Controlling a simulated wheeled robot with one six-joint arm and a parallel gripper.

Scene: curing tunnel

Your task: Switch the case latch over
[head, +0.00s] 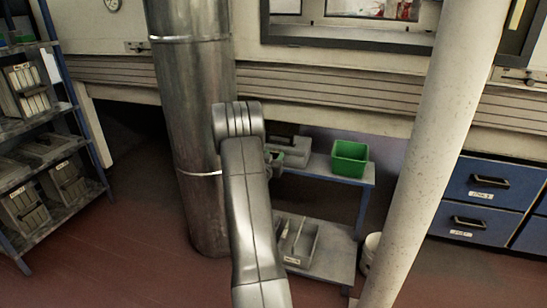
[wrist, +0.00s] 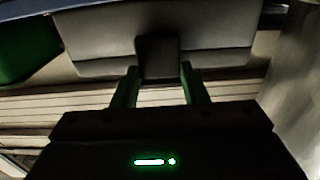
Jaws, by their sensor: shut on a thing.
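A grey case (head: 290,146) stands on the upper level of a blue-edged bench, partly hidden behind my arm in the head view. In the wrist view the case (wrist: 90,38) spans the upper middle, upside down in the picture. Its dark latch (wrist: 158,55) sits at the middle of the case front. My gripper (wrist: 160,72) has one green-edged finger on each side of the latch and is shut on it. In the head view my gripper (head: 273,158) is mostly hidden by my own arm. Which way the latch lies is too dark to tell.
A green bin (head: 350,158) stands right of the case on the bench (head: 325,172). A grey divided tray (head: 298,240) is on the lower shelf. A metal column (head: 190,110) rises at the left and a pale post (head: 425,150) at the right.

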